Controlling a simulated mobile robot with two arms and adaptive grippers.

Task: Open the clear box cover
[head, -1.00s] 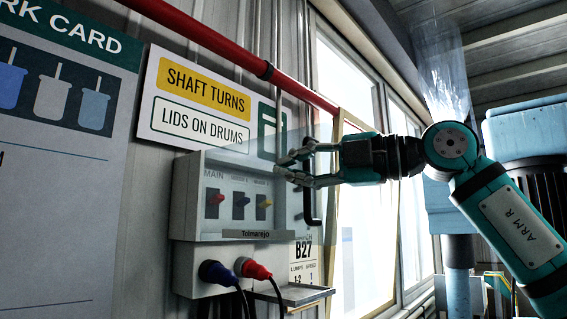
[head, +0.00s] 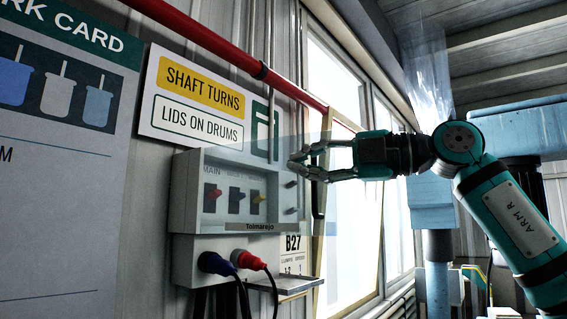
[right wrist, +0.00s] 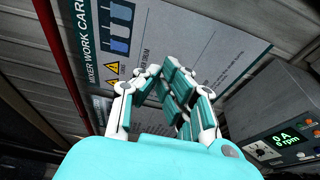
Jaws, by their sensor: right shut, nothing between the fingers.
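The grey switch box (head: 183,195) is on the wall, with a red, a blue and a yellow switch on its face and the name Tolmarejo on its lower edge. The clear cover (head: 235,157) shows as a faint see-through sheet along the top of the box, and its outline is hard to follow. I cannot tell its exact angle. My right gripper (head: 296,165) is shut and empty, at the upper right of the box. I cannot tell whether its fingertips touch the cover. In the right wrist view its fingers (right wrist: 162,80) come together with nothing between them. My left gripper is out of view.
A small shelf (head: 290,286) juts out at lower right. A red pipe (head: 215,35) runs above. A control unit with a display (right wrist: 280,138) shows in the right wrist view.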

